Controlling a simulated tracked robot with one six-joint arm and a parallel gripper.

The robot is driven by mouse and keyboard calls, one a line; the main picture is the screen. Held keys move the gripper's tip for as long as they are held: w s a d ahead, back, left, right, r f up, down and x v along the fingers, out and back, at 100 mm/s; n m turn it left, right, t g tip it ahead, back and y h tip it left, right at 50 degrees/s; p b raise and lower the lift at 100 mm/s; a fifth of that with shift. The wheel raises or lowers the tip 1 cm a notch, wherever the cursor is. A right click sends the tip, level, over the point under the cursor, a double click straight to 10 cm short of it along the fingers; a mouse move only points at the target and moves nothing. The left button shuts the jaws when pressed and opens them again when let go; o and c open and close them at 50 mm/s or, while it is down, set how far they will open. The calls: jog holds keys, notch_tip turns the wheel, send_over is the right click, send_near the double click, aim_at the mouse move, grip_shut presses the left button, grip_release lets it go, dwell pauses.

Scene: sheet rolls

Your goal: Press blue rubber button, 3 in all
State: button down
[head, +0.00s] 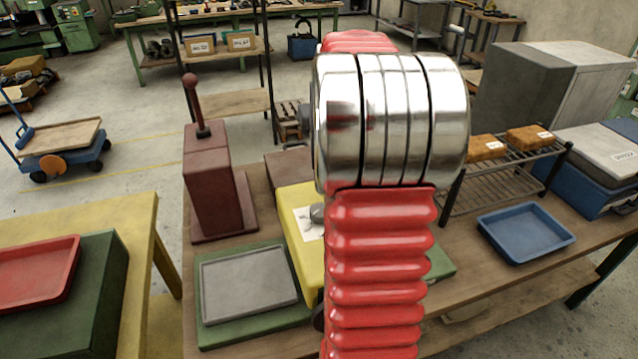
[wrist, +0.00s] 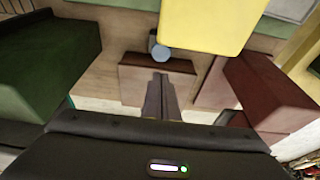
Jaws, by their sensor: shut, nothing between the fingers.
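In the wrist view a small round blue-grey button (wrist: 160,53) sticks out beside the lower left corner of a yellow box (wrist: 212,22). My gripper (wrist: 160,78) is shut and empty. Its fingertips appear just below the button in that picture, in front of a brown box (wrist: 178,68); I cannot tell whether they touch anything. In the head view the yellow box (head: 300,208) is partly hidden by my red and chrome arm. A grey round knob (head: 318,213) shows at its side, perhaps the same button. My gripper is hidden there.
A maroon lever machine (head: 208,185) stands left of the yellow box. A green board with a grey plate (head: 250,283) lies in front. A blue tray (head: 526,232) and a wire rack (head: 480,192) are to the right. Bare wooden bench (head: 475,265) shows right of my arm.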

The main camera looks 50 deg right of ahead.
jog(key=x, duration=1.2)
jog(key=shift+s+a+f, duration=0.2)
jog(key=shift+f, duration=0.85)
jog(key=shift+s+f, duration=0.1)
jog(key=shift+f, duration=1)
jog(key=shift+r, duration=0.3)
jog(key=w+v, duration=0.1)
jog(key=v, duration=1.2)
jog(key=shift+d+r, duration=0.25)
jog(key=shift+r, duration=0.2)
